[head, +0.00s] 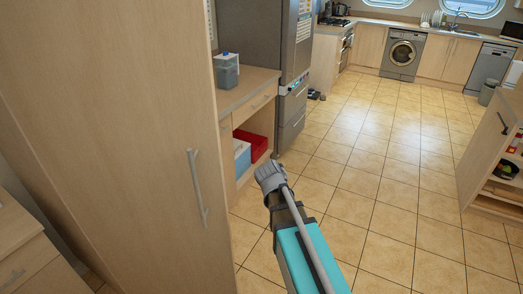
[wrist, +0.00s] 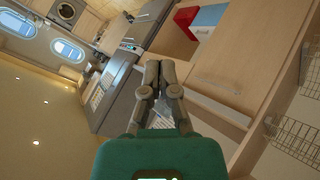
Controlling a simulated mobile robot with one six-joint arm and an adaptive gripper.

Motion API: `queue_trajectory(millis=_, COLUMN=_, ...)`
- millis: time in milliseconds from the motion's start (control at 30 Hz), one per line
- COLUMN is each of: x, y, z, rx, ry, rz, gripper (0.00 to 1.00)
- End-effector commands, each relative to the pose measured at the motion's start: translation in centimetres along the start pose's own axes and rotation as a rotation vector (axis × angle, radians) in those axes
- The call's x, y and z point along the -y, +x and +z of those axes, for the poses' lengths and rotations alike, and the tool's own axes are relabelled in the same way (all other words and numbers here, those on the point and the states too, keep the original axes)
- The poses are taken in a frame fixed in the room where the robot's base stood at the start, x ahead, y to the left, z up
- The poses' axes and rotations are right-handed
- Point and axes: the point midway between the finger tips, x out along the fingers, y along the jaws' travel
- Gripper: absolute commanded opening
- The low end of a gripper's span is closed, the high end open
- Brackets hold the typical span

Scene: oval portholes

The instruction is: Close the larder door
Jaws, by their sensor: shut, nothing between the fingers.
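The larder door (head: 120,130) is a tall pale wood panel filling the left of the head view, with a grey bar handle (head: 198,188) near its right edge. How far it stands open is hard to tell. My gripper (head: 270,178) is to the right of the door's handle edge, over the floor, apart from the handle. In the wrist view my gripper (wrist: 158,68) has its fingers together with nothing between them. Wire racks (wrist: 295,140) show at the right of the tilted wrist view, beside a wooden edge; whether they belong to the larder is unclear.
A low counter (head: 250,92) with a blue-grey tub (head: 226,70) stands past the door. Its open bay holds a red box (head: 252,144) and a blue-white box (head: 242,158). The fridge (head: 295,65) is behind. An open-shelved unit (head: 495,165) stands right. Tiled floor between is clear.

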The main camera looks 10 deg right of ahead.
Motion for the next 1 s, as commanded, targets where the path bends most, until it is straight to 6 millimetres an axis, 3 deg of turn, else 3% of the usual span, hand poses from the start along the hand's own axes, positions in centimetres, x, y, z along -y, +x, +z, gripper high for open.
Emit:
queue_trajectory(millis=33, x=0.3, y=-0.6, z=2.2, rx=0.071, ry=0.039, rz=-0.035, gripper=0.00)
queue_trajectory(millis=200, x=2.3, y=-2.6, z=8.3, rx=0.308, ry=0.152, rz=-0.179, gripper=0.00)
queue_trajectory(millis=400, x=4.9, y=-6.3, z=13.7, rx=0.549, ry=0.238, rz=-0.358, gripper=0.00)
queue_trajectory(millis=667, x=6.8, y=-9.5, z=16.6, rx=0.708, ry=0.274, rz=-0.498, gripper=0.00)
queue_trajectory(millis=1000, x=7.0, y=-9.9, z=16.8, rx=0.727, ry=0.277, rz=-0.515, gripper=0.00)
